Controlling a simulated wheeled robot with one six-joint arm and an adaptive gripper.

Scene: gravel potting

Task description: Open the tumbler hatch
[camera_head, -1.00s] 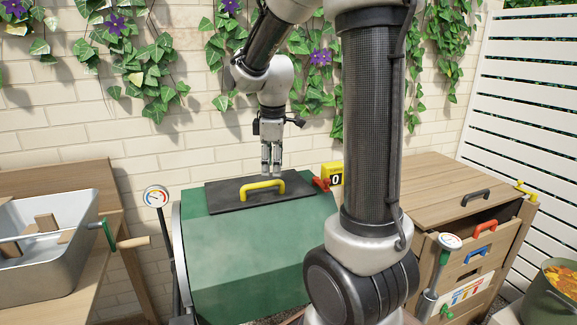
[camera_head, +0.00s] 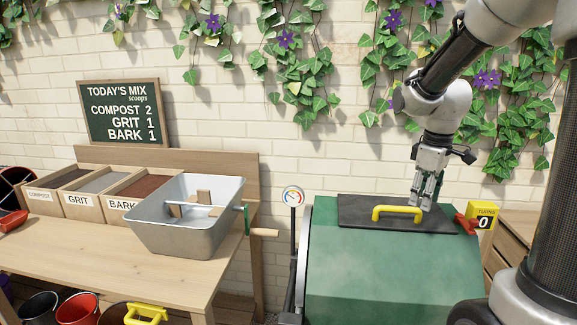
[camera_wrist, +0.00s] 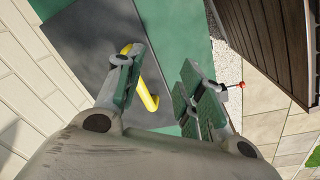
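The green tumbler (camera_head: 385,275) stands at the right in the head view. Its dark flat hatch (camera_head: 355,213) lies closed on top, with a yellow bar handle (camera_head: 397,212). My gripper (camera_head: 422,196) points down at the handle's right end. In the wrist view the gripper (camera_wrist: 166,75) is open, its two fingers well apart. The handle (camera_wrist: 147,92) shows between them, close to the left finger and partly hidden by it; I cannot tell whether they touch. A red latch (camera_head: 466,223) sits at the hatch's right; its red knob (camera_wrist: 242,85) shows beyond the right finger.
A yellow turns counter reading 0 (camera_head: 483,216) stands right of the tumbler. A dial gauge (camera_head: 292,196) on a post stands at its left. A grey metal tub (camera_head: 180,235) and labelled bins (camera_head: 85,205) occupy the wooden bench (camera_head: 110,270).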

